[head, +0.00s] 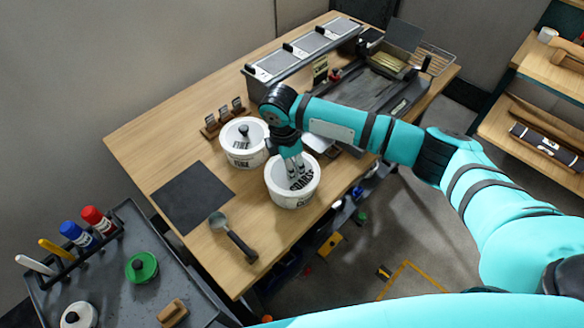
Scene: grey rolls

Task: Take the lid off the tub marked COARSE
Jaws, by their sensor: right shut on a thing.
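The white tub marked COARSE (293,202) stands on the wooden table near its front edge. Its white lid (303,184), also lettered, appears to sit on top of the tub; I cannot tell whether there is a gap. My right gripper (295,172) points down over the middle of the lid and is shut on its knob, which the fingers hide. The white tub marked FINE (240,158) stands just to the left, with its lid and black knob (244,131) on. My left gripper is not in view.
A dark mat (192,197) and a scoop (232,238) lie left of the tubs. A small rack (222,118) stands behind FINE. Metal bins (305,48) line the table's back. A grey cart (115,285) holds markers and a green lid (142,267).

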